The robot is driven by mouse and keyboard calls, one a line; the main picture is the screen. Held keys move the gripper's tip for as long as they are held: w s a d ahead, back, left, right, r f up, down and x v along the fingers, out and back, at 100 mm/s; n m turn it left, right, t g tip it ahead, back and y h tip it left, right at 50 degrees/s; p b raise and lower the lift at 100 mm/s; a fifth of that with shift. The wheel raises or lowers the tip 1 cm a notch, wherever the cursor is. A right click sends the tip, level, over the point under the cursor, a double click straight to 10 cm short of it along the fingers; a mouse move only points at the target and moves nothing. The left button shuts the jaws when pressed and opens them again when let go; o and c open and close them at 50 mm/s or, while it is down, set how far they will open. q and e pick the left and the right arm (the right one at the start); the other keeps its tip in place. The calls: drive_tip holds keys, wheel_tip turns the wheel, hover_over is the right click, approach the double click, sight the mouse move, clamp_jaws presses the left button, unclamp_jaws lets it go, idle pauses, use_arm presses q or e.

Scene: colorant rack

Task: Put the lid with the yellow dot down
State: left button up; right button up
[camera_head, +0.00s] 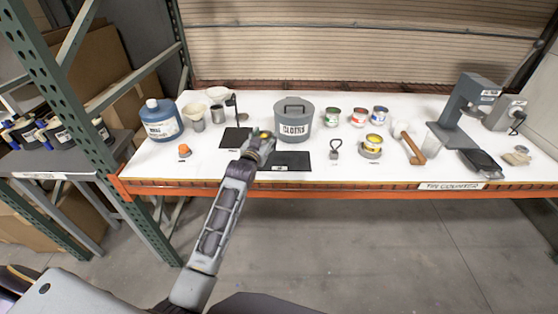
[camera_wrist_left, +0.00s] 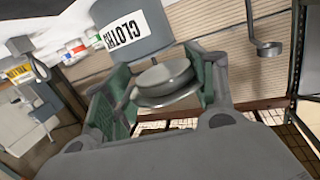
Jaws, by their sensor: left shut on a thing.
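My left gripper (camera_head: 262,139) is over the white table, in front of the grey CLOTHS bin. In the left wrist view its green-padded fingers are shut on a round grey metal lid (camera_wrist_left: 166,80), seen from its edge. In the head view a small yellow spot shows on the held lid (camera_head: 264,134). The lid appears held above the table near two black mats, the rear-left mat (camera_head: 232,138) and the front mat (camera_head: 293,162). A small can with a yellow label (camera_head: 375,141) stands to the right. My right gripper is out of view.
The CLOTHS bin (camera_head: 294,121) stands close behind the gripper. Green (camera_head: 332,119), red (camera_head: 359,119) and blue (camera_head: 380,117) cans stand right of it. A blue bottle (camera_head: 161,122) is at the left, a mallet (camera_head: 411,148) and grey press (camera_head: 462,110) at the right.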

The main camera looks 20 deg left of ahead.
use_arm(q)
hover_over(266, 165)
drive_tip(key=shift+f, duration=3.15)
drive_tip(key=shift+d+f+p, duration=0.1)
drive_tip(key=shift+f+p, duration=0.25)
drive_tip(key=shift+f, duration=1.5)
drive_tip(key=shift+f, duration=0.65)
drive_tip(key=o, duration=1)
drive_tip(key=shift+f, duration=0.15)
drive_tip(key=shift+s, duration=0.1)
drive_tip(key=shift+s+r, duration=0.1)
drive_tip(key=shift+r, duration=0.55)
drive_tip(key=shift+s+d+r+b, duration=0.15)
drive_tip(key=shift+s+r, duration=0.1)
drive_tip(key=shift+s, duration=1.7)
drive_tip(key=shift+s+r+b, duration=0.1)
drive_tip(key=shift+s+r, duration=0.2)
drive_tip(key=shift+s, duration=1.6)
drive_tip(key=shift+s+d+r+b, duration=0.15)
drive_tip(key=shift+s+r, duration=0.1)
drive_tip(key=shift+s, duration=1.7)
drive_tip(key=shift+a, duration=0.1)
